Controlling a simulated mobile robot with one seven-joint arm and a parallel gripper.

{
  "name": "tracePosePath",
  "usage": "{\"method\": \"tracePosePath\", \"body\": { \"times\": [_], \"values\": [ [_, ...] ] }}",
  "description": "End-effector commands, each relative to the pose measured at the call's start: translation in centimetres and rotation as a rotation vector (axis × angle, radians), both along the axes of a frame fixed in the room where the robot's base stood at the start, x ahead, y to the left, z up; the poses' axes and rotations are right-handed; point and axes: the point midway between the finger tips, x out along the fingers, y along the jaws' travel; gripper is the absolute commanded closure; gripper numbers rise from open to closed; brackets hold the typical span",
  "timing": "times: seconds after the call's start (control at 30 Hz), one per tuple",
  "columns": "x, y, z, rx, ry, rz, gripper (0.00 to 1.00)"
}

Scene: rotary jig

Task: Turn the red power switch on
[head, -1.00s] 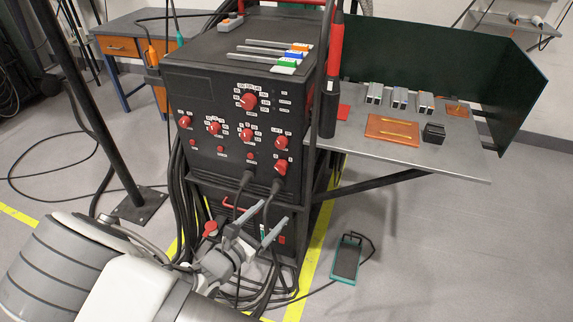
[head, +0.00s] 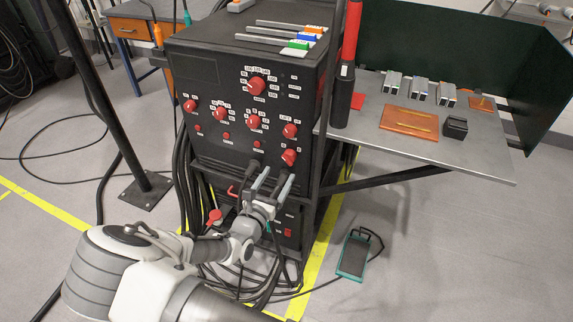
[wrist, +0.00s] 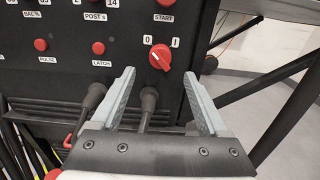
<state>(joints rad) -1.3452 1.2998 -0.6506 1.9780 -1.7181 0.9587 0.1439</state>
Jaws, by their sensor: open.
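The red switch knob (wrist: 160,57) with the marks 0 and I above it is at the right of the black panel in the wrist view. Its pale line looks slanted to the upper left, towards the 0. In the head view the same knob (head: 289,157) is at the panel's lower right. My gripper (head: 274,182) is open and empty, just below and in front of the knob. In the wrist view my gripper (wrist: 158,76) has its fingers pointing at the panel, one to either side below the knob, not visibly touching it.
The black cabinet (head: 215,70) has several other red knobs and buttons. Two black cable plugs (wrist: 95,97) stick out low on the panel, near the fingers. A grey side table (head: 370,150) juts out at right. A green foot pedal (head: 354,257) lies on the floor.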

Motion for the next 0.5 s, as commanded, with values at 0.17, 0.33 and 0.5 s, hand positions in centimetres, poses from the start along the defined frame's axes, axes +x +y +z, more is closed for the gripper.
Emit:
{"method": "tracePosePath", "body": {
  "times": [0.17, 0.33, 0.5],
  "values": [
    [3.4, -1.4, -0.2, -0.001, -0.002, -0.002, 0.22],
    [5.5, -2.1, -0.1, 0.001, -0.001, -0.001, 0.22],
    [6.4, -2.3, 0.0, 0.000, -0.001, 0.000, 0.22]
  ]
}}
